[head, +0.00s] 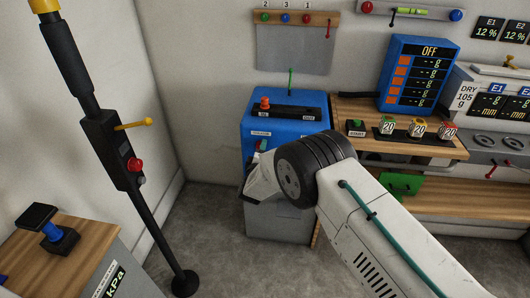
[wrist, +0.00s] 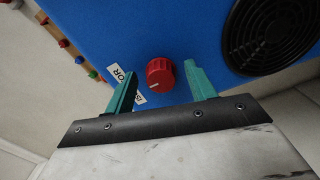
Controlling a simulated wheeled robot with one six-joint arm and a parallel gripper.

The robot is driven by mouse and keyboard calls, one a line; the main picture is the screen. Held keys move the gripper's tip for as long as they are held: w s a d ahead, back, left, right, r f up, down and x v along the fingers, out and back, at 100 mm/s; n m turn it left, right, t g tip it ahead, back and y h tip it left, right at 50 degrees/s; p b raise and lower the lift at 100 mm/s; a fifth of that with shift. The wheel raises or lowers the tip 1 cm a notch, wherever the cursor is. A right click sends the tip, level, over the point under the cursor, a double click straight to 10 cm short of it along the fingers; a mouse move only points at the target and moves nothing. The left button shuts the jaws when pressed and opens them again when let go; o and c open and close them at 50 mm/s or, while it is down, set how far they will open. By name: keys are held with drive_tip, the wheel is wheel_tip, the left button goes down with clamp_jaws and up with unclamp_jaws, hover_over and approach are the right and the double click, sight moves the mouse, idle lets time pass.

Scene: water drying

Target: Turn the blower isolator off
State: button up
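A red round knob (wrist: 159,76) with a white pointer mark sits on the blue front of a cabinet, beside a partly hidden white label ending in "OR". In the head view the blue blower cabinet (head: 257,104) stands against the back wall, with my gripper (head: 259,148) at its front face. In the wrist view the two teal fingers of my gripper (wrist: 160,72) are spread on either side of the knob, with a visible gap on each side. I cannot tell how deep the fingertips reach around the knob. Nothing is held.
A round black vent (wrist: 270,35) lies right of the knob in the wrist view. A red button (head: 265,103) and a green stick (head: 290,82) are on the cabinet top. A wooden bench (head: 355,112) adjoins on the right. A black pole (head: 125,160) stands at the left.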

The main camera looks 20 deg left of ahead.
drive_tip(key=shift+s+a, duration=0.15)
drive_tip(key=shift+a, duration=0.1)
drive_tip(key=v, duration=0.7)
drive_tip(key=shift+s, duration=0.35)
drive_tip(key=shift+d, duration=0.1)
